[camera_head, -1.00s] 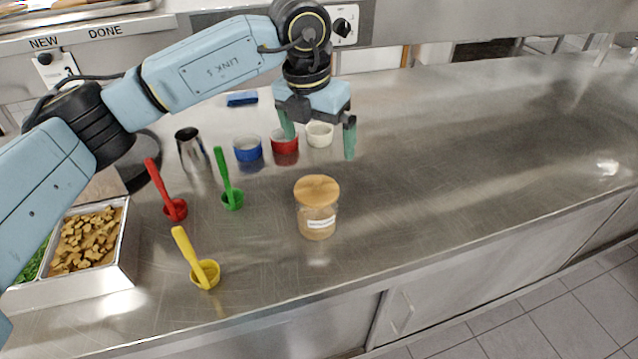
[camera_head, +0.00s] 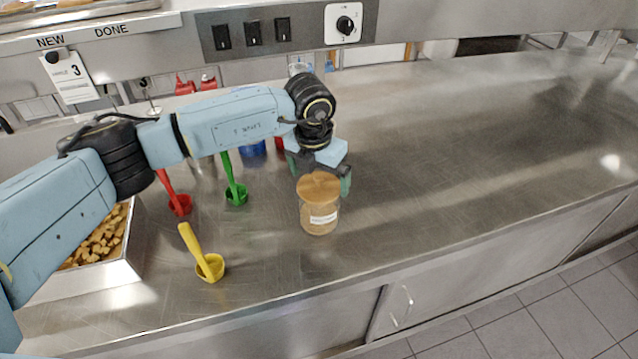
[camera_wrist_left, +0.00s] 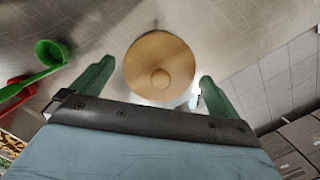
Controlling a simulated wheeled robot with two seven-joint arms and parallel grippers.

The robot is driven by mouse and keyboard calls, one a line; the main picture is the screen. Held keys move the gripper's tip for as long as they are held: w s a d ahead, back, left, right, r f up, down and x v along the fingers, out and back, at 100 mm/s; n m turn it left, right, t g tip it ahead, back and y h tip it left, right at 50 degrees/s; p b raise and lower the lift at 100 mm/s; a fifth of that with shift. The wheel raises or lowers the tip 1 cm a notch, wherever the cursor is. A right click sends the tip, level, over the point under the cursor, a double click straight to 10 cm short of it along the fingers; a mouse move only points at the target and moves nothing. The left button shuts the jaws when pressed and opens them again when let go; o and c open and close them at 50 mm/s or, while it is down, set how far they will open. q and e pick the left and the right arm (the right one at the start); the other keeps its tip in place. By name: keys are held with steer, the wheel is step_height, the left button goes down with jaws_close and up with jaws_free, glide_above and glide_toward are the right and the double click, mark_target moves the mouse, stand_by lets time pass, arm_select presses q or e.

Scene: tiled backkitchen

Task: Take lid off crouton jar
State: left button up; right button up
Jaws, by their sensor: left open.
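The crouton jar (camera_head: 318,220) stands upright on the steel counter, a clear jar with a white label and tan contents. Its round wooden lid (camera_head: 318,187) is on top. In the left wrist view the lid (camera_wrist_left: 159,66) shows from above with a small round knob, between my fingers. My left gripper (camera_head: 318,180) is open, its green fingers apart on either side of the lid in the picture. In the left wrist view the left gripper (camera_wrist_left: 152,85) shows a gap between each finger and the lid. My right gripper is not in view.
A tray of croutons (camera_head: 100,240) is at far left. A blue cup (camera_head: 253,150) is partly hidden behind my arm. The counter (camera_head: 470,150) right of the jar is clear.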

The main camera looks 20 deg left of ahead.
arm_select(q)
steer(key=shift+f, duration=0.3)
steer(key=c, duration=0.8)
steer(key=shift+c, duration=0.3)
steer(key=shift+r, duration=0.15)
